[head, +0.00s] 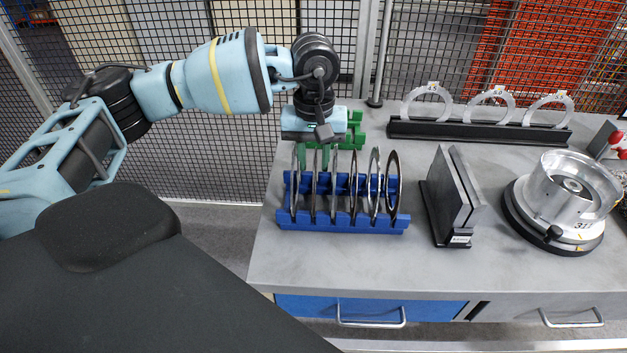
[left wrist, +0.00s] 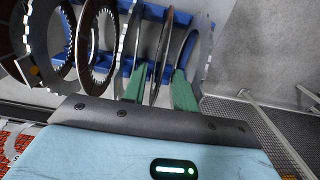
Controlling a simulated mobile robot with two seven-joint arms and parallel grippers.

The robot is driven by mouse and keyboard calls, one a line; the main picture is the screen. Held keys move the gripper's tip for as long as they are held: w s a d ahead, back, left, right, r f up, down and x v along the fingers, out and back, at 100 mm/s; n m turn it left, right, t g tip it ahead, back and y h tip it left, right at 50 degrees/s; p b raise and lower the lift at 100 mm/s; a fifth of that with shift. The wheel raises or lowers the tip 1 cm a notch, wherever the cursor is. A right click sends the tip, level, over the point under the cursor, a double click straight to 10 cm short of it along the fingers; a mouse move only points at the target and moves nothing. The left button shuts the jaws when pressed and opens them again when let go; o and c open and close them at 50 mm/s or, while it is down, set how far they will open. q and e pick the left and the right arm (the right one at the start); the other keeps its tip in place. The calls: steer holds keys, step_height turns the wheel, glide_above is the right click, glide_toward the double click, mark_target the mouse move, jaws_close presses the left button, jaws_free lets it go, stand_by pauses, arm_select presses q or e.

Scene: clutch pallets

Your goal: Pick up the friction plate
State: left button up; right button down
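Several ring-shaped plates stand upright in a blue rack (head: 340,226) on the grey bench. Some are toothed rings, such as the dark plate (left wrist: 86,50) in the left wrist view. I cannot tell which one the task means. My left gripper (head: 313,157) points down over the left part of the rack. Its two green fingers (left wrist: 158,90) are apart, reaching down among the plates. In the left wrist view a thin plate (left wrist: 161,58) stands between them, with gaps visible on both sides. My right gripper is out of view.
A green rack (head: 354,128) stands behind the blue one. To the right are a black upright holder (head: 451,198), a silver clutch housing (head: 568,190) and a black stand (head: 470,132) with several pale rings. A mesh fence (head: 200,150) runs behind. The bench front is clear.

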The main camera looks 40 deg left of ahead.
arm_select(q)
steer(key=shift+w+f, duration=0.15)
steer(key=shift+f, duration=1.3)
jaws_close()
step_height(320, 180, up, 9)
steer(key=shift+r, duration=0.55)
